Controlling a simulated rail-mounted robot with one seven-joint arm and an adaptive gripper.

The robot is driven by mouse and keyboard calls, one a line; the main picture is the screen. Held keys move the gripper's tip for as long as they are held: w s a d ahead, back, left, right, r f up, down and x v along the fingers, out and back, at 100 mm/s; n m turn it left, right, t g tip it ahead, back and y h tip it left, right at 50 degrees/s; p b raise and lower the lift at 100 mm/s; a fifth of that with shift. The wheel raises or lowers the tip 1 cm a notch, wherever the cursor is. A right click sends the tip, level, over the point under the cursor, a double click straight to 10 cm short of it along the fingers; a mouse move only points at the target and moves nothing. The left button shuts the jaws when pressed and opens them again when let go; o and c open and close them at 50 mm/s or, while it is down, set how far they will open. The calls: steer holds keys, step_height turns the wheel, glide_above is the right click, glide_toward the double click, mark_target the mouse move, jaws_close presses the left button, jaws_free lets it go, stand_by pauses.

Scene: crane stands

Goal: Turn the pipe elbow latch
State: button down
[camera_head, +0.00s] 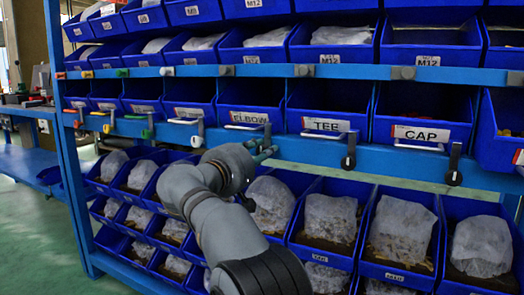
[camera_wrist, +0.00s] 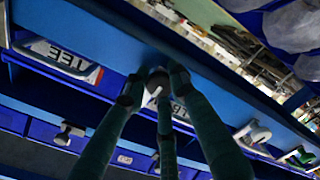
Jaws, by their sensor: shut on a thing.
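The ELBOW bin (camera_head: 250,107) is blue with a white label, on the middle shelf. Its latch is on the blue rail below, mostly hidden by my gripper (camera_head: 265,149) in the head view. In the wrist view, the teal fingers of my gripper (camera_wrist: 154,84) close around the grey latch (camera_wrist: 155,90). Only its pale end shows between the dark fingertips. The ELBOW label (camera_wrist: 180,111) is partly covered by a finger. How far the latch is turned cannot be told.
The TEE bin's dark latch (camera_head: 349,150) and the CAP bin's dark latch (camera_head: 454,165) hang down to the right. A white latch (camera_head: 197,132) and a green latch (camera_head: 147,125) sit to the left. Filled blue bins (camera_head: 328,222) stand below the rail, close to my arm.

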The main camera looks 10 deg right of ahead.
steer(key=shift+f, duration=0.1)
stand_by(0.3)
steer(key=shift+d, duration=0.1)
steer(key=c, duration=1.5)
jaws_free()
steer(key=shift+o, duration=0.3)
steer(key=shift+s, duration=0.1)
steer(key=v, duration=1.2)
steer(key=x, duration=1.2)
